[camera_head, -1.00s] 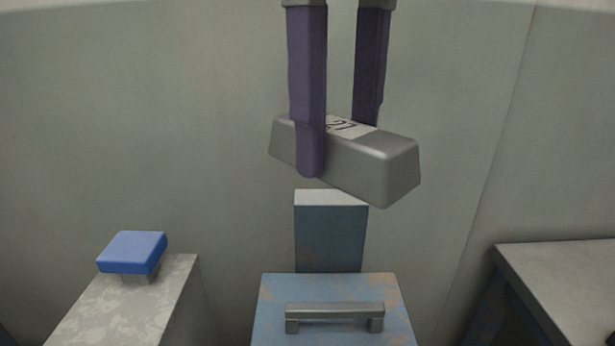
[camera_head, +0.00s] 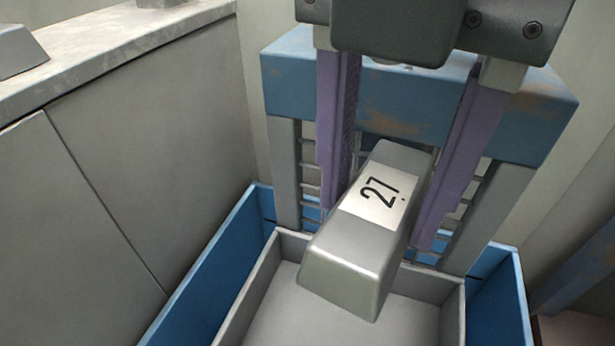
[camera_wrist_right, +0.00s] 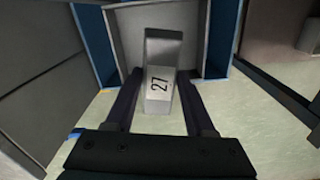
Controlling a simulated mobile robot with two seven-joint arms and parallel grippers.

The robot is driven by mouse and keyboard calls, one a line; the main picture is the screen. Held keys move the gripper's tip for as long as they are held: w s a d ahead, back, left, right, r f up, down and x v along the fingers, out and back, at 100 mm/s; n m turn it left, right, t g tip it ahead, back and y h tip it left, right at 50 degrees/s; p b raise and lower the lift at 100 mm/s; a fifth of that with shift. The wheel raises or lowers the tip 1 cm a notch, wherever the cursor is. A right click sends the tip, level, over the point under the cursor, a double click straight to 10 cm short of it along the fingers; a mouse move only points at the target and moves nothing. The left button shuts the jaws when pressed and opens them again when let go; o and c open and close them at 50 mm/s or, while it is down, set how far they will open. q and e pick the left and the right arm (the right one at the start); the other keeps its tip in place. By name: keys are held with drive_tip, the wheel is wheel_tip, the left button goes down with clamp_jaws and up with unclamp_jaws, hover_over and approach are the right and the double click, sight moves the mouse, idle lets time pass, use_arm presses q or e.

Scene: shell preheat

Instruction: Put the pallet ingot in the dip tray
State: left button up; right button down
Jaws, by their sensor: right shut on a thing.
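The pallet ingot (camera_head: 340,274) is a grey tapered metal block with a white label reading 27. My right gripper (camera_head: 383,222), with two purple fingers, is shut on it and holds it tilted. It also shows between the fingers in the right wrist view (camera_wrist_right: 160,75). Below it is a grey open tray (camera_head: 255,282), seemingly the dip tray, inside a blue-walled housing (camera_head: 215,275). In the head view the ingot overlaps the tray's opening and hides part of its floor and back wall. A gap between ingot and tray floor cannot be judged exactly. My left gripper is not in view.
A blue, rust-marked crossbeam (camera_head: 548,105) on grey posts stands behind the tray, close around my right gripper. A grey bench (camera_head: 110,50) stands at the left, with a grey block (camera_head: 18,52) on its top.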

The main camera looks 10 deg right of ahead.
drive_tip(key=f, duration=0.1)
drive_tip(key=f+n, duration=0.1)
drive_tip(key=f+b, duration=0.1)
drive_tip(key=shift+s+a+n, duration=0.25)
drive_tip(key=shift+n, duration=0.15)
drive_tip(key=b, duration=0.7)
approach(341, 344)
drive_tip(key=shift+s+a+f, duration=0.3)
drive_tip(key=shift+s, duration=0.2)
wheel_tip(341, 344, down, 6)
drive_tip(key=b, duration=0.3)
drive_tip(key=shift+r, duration=0.1)
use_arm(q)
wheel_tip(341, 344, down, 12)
use_arm(e)
drive_tip(key=shift+r, duration=0.1)
drive_tip(key=shift+c, duration=1.2)
unclamp_jaws()
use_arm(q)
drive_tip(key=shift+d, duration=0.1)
